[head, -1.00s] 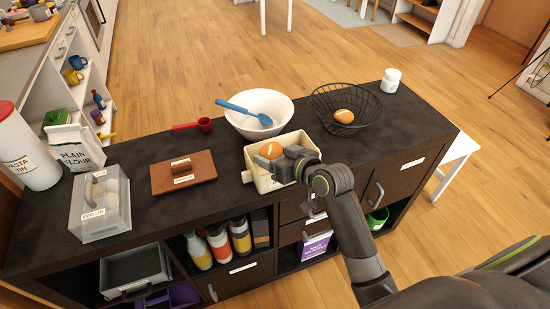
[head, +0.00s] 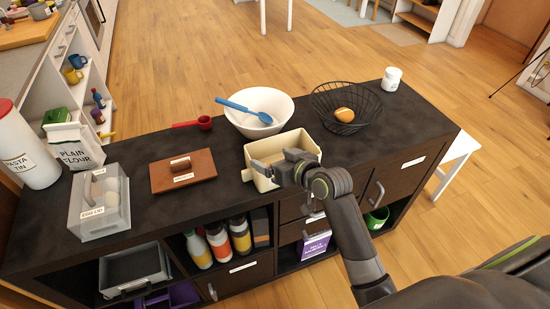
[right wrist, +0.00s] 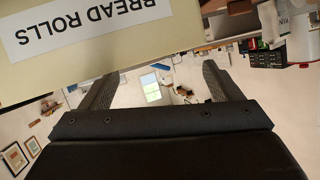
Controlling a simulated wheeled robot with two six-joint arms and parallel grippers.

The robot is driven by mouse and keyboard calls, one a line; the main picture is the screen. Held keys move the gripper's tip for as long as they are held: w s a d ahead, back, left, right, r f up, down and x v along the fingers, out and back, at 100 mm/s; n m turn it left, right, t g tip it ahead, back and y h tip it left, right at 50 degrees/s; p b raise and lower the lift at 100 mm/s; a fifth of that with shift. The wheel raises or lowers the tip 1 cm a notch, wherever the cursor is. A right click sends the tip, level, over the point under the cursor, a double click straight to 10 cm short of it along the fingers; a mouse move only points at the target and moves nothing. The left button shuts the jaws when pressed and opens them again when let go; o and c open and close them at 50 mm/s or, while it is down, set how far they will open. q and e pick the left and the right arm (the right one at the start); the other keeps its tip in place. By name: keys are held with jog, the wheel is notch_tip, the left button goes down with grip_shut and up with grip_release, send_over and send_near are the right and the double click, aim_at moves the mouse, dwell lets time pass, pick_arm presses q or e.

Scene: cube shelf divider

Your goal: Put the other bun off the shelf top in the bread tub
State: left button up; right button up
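The cream bread tub (head: 303,147) stands on the dark shelf top near its front edge. Its "BREAD ROLLS" label (right wrist: 85,25) shows upside down in the right wrist view. My right gripper (head: 268,164) is over the tub's near left part in the head view. In the right wrist view its two fingers (right wrist: 158,82) are spread with nothing between them. No bun shows in the visible part of the tub; some of the inside is hidden by the wall and gripper. One bun (head: 344,115) lies in the black wire basket (head: 320,101). My left gripper is out of view.
A white bowl (head: 280,110) with a blue spoon (head: 240,108) stands behind the tub. A white jar (head: 391,80) stands at the right.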

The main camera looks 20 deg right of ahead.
jog(key=r+v, duration=0.1)
jog(key=v, duration=1.1)
jog(key=w+d+f+m+g+h, duration=0.1)
jog(key=d+f+h, duration=0.15)
jog(key=f, duration=0.75)
jog(key=d+f+m+g+h, duration=0.15)
jog(key=d+f, duration=0.25)
jog(key=f, duration=0.6)
jog(key=s+d+f+m+g+h, duration=0.15)
jog(key=s+f, duration=0.25)
jog(key=f, duration=0.4)
jog(key=s+d+f+g+y, duration=0.1)
jog(key=s+d+f, duration=0.15)
jog(key=f, duration=0.55)
jog(key=s+f+g, duration=0.2)
jog(key=s+f, duration=0.4)
jog(key=s, duration=0.4)
jog(key=s+a+f+n+g+h, duration=0.1)
jog(key=s+f+g, duration=0.1)
jog(key=s+f, duration=0.5)
jog(key=s+a+f+g, duration=0.1)
jog(key=s+f, duration=0.5)
jog(key=s, duration=0.8)
jog(key=shift+s+f+n+g, duration=0.15)
jog(key=shift+s+n+g, duration=0.15)
jog(key=shift+g, duration=0.4)
